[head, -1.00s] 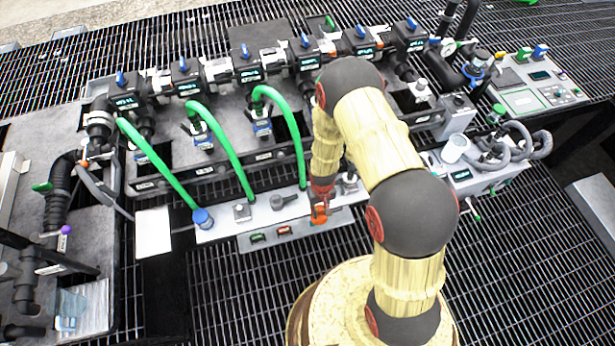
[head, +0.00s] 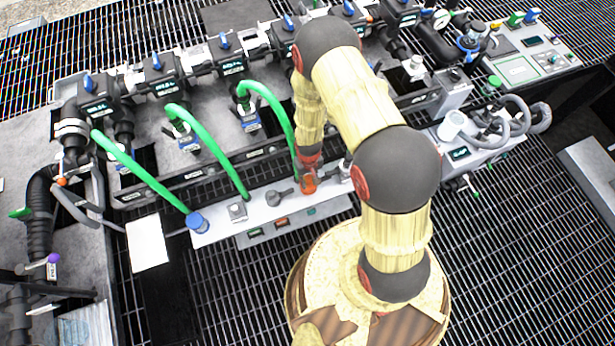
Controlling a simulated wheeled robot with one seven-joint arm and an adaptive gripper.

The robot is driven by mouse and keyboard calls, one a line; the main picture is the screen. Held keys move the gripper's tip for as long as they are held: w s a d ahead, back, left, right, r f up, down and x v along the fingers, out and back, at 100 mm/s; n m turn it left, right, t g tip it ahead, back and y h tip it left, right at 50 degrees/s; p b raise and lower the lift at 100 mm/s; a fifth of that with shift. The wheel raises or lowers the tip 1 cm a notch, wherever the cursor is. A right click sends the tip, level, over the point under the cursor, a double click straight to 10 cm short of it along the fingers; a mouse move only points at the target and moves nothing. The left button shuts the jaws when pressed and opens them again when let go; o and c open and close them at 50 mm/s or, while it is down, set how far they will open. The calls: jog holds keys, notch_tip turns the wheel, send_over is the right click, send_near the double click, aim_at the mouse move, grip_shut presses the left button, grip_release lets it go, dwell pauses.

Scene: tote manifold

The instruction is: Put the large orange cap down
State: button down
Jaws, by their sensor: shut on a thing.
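My gripper (head: 308,184) is at the lower end of my arm, just left of the picture's middle. It points down over the pale grey manifold block (head: 218,228). It is shut on the large orange cap, which shows only as a small orange-red patch at the arm's end. I cannot clearly separate the cap from the gripper's own red parts. I cannot tell whether the cap touches the block or hangs just above it.
A blue cap (head: 197,221), a square grey fitting (head: 237,211) and a dark lever knob (head: 279,197) stand on the block. Several green hoses (head: 140,172) arch behind it. A white card (head: 147,243) lies to the left. Open dark grating (head: 230,300) is in front.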

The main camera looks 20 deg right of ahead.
jog(key=shift+f, duration=0.15)
jog(key=c, duration=1.6)
grip_release()
notch_tip(320, 180, up, 42)
jog(key=w+t+p, duration=0.2)
jog(key=t+p, duration=0.1)
jog(key=p, duration=0.1)
jog(key=s+r+t, duration=0.1)
jog(key=s+r, duration=0.4)
jog(key=r, duration=0.1)
jog(key=s+r, duration=0.6)
jog(key=s+r+t, duration=0.1)
jog(key=s+r, duration=0.4)
jog(key=r, duration=0.2)
jog(key=shift+s+d+t, duration=0.1)
jog(key=shift+s+t, duration=0.05)
jog(key=shift+t, duration=0.15)
